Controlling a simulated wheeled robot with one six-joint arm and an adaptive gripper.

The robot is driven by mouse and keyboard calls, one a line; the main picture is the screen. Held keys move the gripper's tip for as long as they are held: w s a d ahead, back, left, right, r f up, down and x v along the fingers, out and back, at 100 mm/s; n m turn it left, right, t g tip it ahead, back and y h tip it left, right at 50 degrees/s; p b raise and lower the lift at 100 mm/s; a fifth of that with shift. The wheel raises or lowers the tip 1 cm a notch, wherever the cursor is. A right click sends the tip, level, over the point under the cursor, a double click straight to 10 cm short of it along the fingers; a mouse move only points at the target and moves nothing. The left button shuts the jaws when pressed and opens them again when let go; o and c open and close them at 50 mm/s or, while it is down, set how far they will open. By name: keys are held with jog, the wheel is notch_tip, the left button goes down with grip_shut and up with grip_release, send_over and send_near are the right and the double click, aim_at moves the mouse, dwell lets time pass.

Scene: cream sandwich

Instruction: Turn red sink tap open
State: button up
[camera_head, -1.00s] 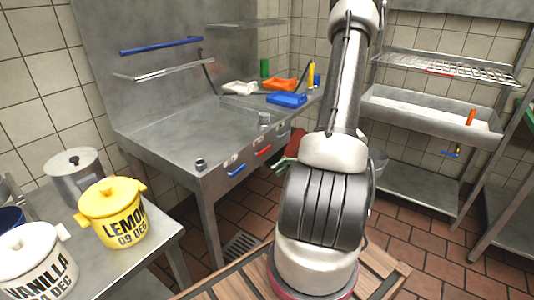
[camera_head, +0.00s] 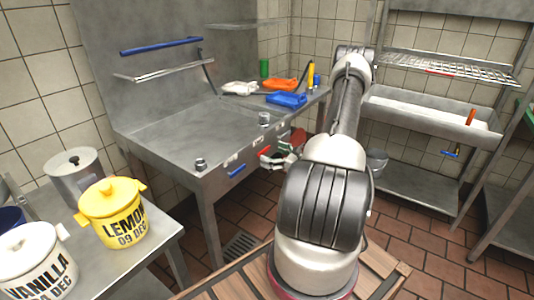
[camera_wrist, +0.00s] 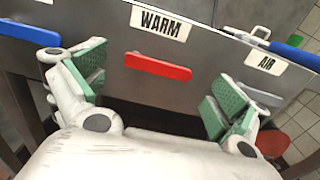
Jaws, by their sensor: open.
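The red sink tap (camera_wrist: 157,66) is a flat red bar on the sink's front panel, below a label reading WARM (camera_wrist: 161,22). It lies nearly level, its right end slightly lower in the wrist view. It also shows small in the head view (camera_head: 264,153), partly hidden by my gripper (camera_head: 279,161). In the wrist view my gripper (camera_wrist: 157,85) is open and empty. Its green-padded fingers stand to the left and right of the red tap, apart from it. The steel sink (camera_head: 190,130) stands at the centre left in the head view.
A blue tap (camera_wrist: 30,33) sits left of the red one. A grey handle (camera_wrist: 262,94) under an AIR label (camera_wrist: 267,64) is close to my right finger. A yellow LEMON pot (camera_head: 113,214) stands at the lower left.

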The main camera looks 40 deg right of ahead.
aim_at(263, 151)
jog(key=shift+x, duration=1.25)
jog(key=shift+c, duration=0.2)
jog(key=c, duration=1.4)
jog(key=shift+c, duration=0.2)
